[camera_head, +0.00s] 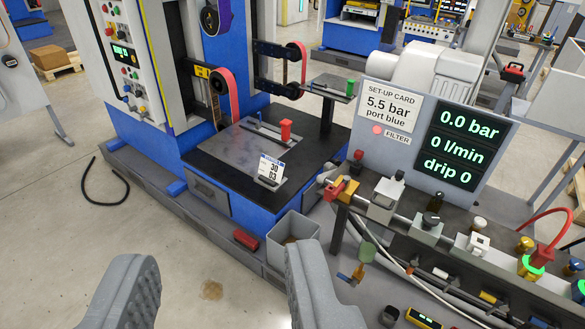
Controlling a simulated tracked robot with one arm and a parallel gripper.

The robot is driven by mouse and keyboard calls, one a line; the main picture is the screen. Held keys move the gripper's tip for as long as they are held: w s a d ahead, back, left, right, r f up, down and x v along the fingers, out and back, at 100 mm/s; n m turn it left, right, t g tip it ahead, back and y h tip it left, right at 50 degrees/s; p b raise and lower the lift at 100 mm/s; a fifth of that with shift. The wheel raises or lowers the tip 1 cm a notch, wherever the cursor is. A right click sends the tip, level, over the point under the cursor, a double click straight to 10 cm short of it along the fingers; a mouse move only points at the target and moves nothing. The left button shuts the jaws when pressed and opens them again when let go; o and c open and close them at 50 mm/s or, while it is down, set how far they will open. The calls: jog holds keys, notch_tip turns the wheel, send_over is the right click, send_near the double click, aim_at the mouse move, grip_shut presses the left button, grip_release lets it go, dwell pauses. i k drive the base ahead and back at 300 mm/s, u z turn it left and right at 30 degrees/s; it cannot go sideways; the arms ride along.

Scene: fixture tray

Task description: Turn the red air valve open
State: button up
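A red handle (333,191) sits on a yellow valve body (346,190) at the left end of the pipe line on the bench. I take it for the air valve; its exact turn position is too small to tell. The display panel (460,144) above reads 0.0 bar, 0 l/min and drip 0. A set-up card (390,106) on its left reads 5.5 bar, port blue. My gripper (222,258) is open and empty, its two grey fingers wide apart at the bottom, left of the bench and apart from the valve.
The bench (400,236) on the right carries a regulator with a black knob (431,219), fittings and a red hose (548,220). A grey bin (293,238) stands left of it. A blue machine (215,190) is behind. A black cable (88,190) lies on the open floor at left.

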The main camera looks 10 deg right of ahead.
aim_at(346, 182)
jog(key=u, duration=0.15)
jog(key=i, duration=1.3)
jog(key=z, duration=0.6)
jog(key=i, duration=0.5)
jog(key=z, duration=0.4)
